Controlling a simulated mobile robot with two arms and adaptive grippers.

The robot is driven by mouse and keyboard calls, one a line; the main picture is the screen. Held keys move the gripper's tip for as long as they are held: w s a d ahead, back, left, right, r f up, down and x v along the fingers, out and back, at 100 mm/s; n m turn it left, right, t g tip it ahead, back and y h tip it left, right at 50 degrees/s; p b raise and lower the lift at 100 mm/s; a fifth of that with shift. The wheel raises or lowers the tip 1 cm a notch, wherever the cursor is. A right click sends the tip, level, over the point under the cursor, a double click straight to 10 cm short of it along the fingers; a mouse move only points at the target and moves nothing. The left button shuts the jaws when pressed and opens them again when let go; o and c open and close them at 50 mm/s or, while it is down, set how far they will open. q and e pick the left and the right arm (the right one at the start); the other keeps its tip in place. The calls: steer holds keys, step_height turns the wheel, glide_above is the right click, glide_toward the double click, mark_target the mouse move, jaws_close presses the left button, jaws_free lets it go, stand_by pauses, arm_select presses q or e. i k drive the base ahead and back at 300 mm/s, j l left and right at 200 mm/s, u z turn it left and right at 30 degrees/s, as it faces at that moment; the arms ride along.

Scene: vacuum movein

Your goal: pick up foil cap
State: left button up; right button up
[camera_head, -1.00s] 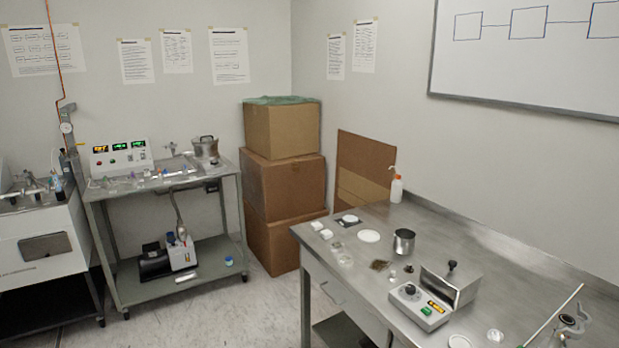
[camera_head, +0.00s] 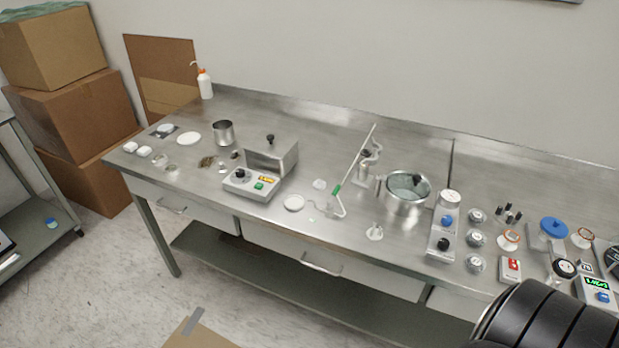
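I cannot clearly make out which item is the foil cap. Several small silvery, round-topped items stand on the right part of the steel bench, one of them a jar-like piece (camera_head: 476,239). Small pale pieces also lie near the bench's middle front, including a flat white disc (camera_head: 293,202). They are too small to identify as foil. Neither of my grippers shows in this view. A black ribbed part, likely of my arm, covers the lower right corner and hides some of the bench.
The steel bench (camera_head: 300,104) carries a grey control box (camera_head: 243,182), an empty metal cup (camera_head: 223,132), a pot (camera_head: 405,193), a glass piece with a green-marked rod and a blue round lid (camera_head: 554,227). Cardboard boxes (camera_head: 68,110) stand left.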

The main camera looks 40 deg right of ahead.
mark_target(319, 184)
steer(key=z, duration=1.5)
